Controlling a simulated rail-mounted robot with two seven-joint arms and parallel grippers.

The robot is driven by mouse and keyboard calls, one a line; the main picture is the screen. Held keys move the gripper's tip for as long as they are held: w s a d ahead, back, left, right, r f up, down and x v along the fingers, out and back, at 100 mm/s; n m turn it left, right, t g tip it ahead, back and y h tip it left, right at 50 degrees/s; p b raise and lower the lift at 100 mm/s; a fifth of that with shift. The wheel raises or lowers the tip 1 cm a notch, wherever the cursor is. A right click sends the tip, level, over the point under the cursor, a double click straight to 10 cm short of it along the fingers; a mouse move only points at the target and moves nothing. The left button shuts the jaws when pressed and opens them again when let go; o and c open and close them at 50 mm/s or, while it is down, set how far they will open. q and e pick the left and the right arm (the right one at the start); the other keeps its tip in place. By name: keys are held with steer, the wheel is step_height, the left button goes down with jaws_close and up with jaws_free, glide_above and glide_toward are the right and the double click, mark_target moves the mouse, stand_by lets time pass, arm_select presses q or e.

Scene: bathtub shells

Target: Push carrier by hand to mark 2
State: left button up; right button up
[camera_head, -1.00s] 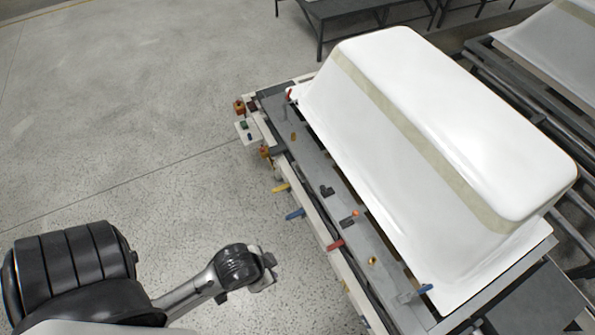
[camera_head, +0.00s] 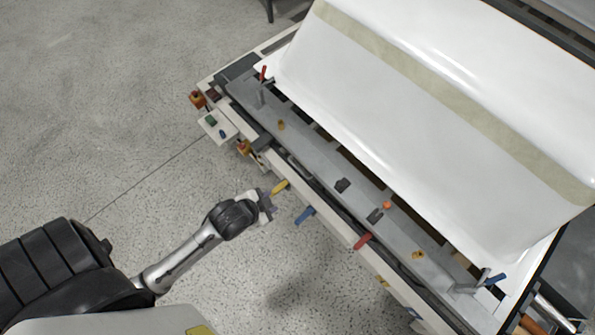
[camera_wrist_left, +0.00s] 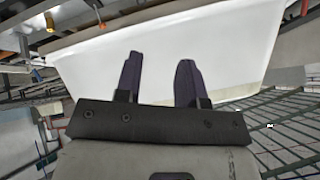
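The carrier (camera_head: 318,167) is a grey metal frame with a white upturned bathtub shell (camera_head: 400,125) on it; a beige band runs along the shell. The shell also shows in the wrist view (camera_wrist_left: 225,50). My left gripper (camera_head: 270,203) is just off the near side, close to a yellow handle (camera_head: 280,187); I cannot tell whether they touch. In the wrist view its two dark fingers (camera_wrist_left: 158,62) stand apart with nothing between them. My right gripper is not in view. No mark 2 can be made out.
A blue handle (camera_head: 304,215) and a red handle (camera_head: 363,241) stick out along the near side. A small pale panel with buttons (camera_head: 217,127) and an orange part (camera_head: 197,99) jut out at the left end. The grey speckled floor (camera_head: 100,120) on the left is clear.

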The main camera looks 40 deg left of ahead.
arm_select(q)
steer(key=w+a+f+m+t+b, duration=0.2)
steer(key=w+f+m+t+b, duration=0.15)
steer(key=f+b, duration=0.65)
steer(key=w+a+f+m+t+b, duration=0.25)
steer(key=w+f+b, duration=0.25)
steer(key=f+b, duration=0.55)
steer(key=m+t+h+b, duration=0.2)
steer(key=m+t+b, duration=0.45)
steer(key=b, duration=1.55)
glide_toward(299, 169)
steer(key=shift+m+g+h, duration=0.25)
steer(key=shift+m+h, duration=0.05)
steer(key=shift+m, duration=0.15)
steer(key=shift+a+b+x, duration=0.15)
steer(key=shift+b+x, duration=1.45)
steer(key=shift+x, duration=0.85)
steer(key=shift+a+b+x, duration=0.1)
steer(key=shift+b+x, duration=1.45)
steer(key=shift+x, duration=0.9)
steer(key=shift+w+f, duration=0.1)
steer(key=shift+c, duration=0.3)
jaws_close()
